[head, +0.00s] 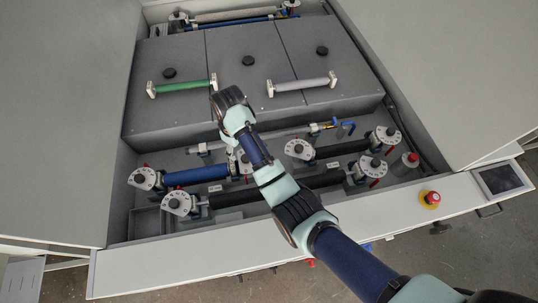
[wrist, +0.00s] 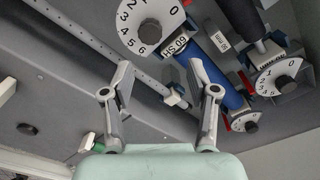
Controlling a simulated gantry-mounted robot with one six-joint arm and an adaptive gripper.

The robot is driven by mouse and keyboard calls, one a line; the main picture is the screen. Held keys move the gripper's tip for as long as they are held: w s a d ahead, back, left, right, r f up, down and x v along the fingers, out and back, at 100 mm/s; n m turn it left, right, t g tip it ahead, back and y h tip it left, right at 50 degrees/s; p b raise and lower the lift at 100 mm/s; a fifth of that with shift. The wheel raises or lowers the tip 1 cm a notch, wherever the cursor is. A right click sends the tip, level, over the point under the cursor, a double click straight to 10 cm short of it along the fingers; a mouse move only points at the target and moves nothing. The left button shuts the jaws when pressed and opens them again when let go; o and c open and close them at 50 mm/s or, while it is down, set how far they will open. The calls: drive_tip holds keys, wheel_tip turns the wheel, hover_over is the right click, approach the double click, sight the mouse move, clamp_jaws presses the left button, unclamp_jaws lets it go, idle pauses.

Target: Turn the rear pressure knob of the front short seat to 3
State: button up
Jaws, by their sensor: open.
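In the wrist view, a white dial plate (wrist: 128,24) numbered 0 to 6 has a black pressure knob (wrist: 150,30) at its middle. It stands at the near end of a short blue roller (wrist: 222,78); the knob's pointer setting is too small to read. In the head view this blue roller (head: 195,175) lies front left, with another dial (head: 145,178) at its left end. I cannot tell which seat the task names. My gripper (wrist: 160,68) is open and empty, with its fingers apart, short of the numbered dial. My arm largely hides the gripper in the head view.
A long black roller (head: 228,196) lies in front, with dials at its left (head: 178,203) and right (head: 369,167) ends. Another black roller (head: 342,149) is at right. Grey covers with a green handle (head: 182,86) and a grey handle (head: 302,84) stand behind. A red emergency button (head: 432,198) sits on the front rim.

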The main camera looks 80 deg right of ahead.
drive_tip(key=shift+s+d+f, duration=0.15)
drive_tip(key=shift+s+d, duration=0.2)
drive_tip(key=shift+s, duration=0.2)
drive_tip(key=shift+s+d+f, duration=0.15)
drive_tip(key=shift+s+d, duration=0.2)
drive_tip(key=shift+s, duration=0.15)
drive_tip(key=shift+w+a+f, duration=0.1)
drive_tip(key=shift+w+f, duration=0.05)
drive_tip(key=shift+f, duration=0.05)
wheel_tip(320, 180, down, 8)
drive_tip(key=shift+w+a+r, duration=0.1)
drive_tip(key=shift+r, duration=0.15)
clamp_jaws()
drive_tip(key=shift+r+m, duration=0.1)
drive_tip(key=shift+m, duration=0.2)
